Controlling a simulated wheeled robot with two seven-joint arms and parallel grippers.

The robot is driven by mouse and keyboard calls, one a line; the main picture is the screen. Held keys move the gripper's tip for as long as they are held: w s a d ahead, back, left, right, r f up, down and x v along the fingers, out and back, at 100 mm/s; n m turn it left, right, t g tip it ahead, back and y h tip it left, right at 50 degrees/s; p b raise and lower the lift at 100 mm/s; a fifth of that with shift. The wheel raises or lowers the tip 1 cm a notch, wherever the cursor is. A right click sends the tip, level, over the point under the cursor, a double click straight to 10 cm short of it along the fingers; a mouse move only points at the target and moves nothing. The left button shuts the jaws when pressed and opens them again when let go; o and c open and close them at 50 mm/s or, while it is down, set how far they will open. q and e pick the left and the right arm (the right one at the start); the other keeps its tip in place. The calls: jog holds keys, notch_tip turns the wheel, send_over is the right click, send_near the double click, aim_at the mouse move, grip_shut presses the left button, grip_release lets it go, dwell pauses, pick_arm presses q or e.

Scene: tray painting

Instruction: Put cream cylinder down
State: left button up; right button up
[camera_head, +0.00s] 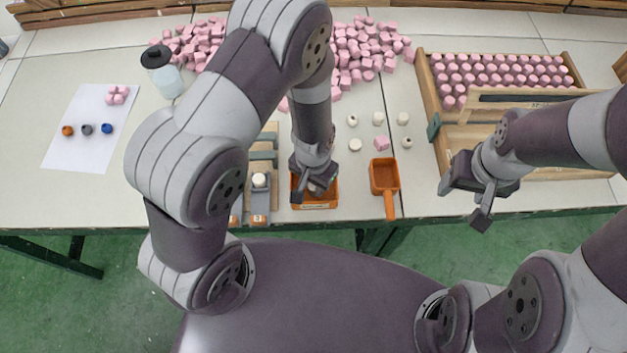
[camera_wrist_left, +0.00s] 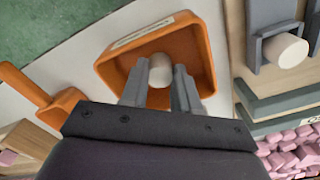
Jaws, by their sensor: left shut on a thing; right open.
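A cream cylinder (camera_wrist_left: 160,70) is between the fingertips of my left gripper (camera_wrist_left: 158,84), which is shut on it, in the left wrist view. The gripper (camera_head: 314,186) is over an orange tray (camera_head: 318,206) in the head view, where it hides the held cylinder. The tray's rim (camera_wrist_left: 209,52) surrounds the cylinder in the wrist view; I cannot tell whether the cylinder touches the tray floor. Another cream cylinder (camera_head: 259,180) sits in a grey holder (camera_wrist_left: 262,62) beside the tray. My right gripper (camera_head: 464,203) is open and empty near the table's front right.
An orange scoop (camera_head: 384,175) lies right of the tray. Several small cream and pink pieces stand behind it. A wooden rack (camera_head: 432,100) of pink pieces is at right, pink heaps (camera_head: 360,50) at the back. White paper (camera_head: 75,150) and a lidded jar (camera_head: 166,80) are at left.

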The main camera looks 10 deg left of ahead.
aim_at(312, 186)
pick_arm(q)
jog(key=shift+f, duration=0.15)
jog(key=o, duration=1)
jog(key=shift+o, duration=0.2)
notch_tip(312, 186, up, 12)
jog(key=s+a+r+n+t, duration=0.1)
jog(key=s+a+r+n, duration=0.2)
jog(key=a+r, duration=0.4)
jog(key=shift+a+p, duration=0.35)
jog(key=shift+a, duration=0.55)
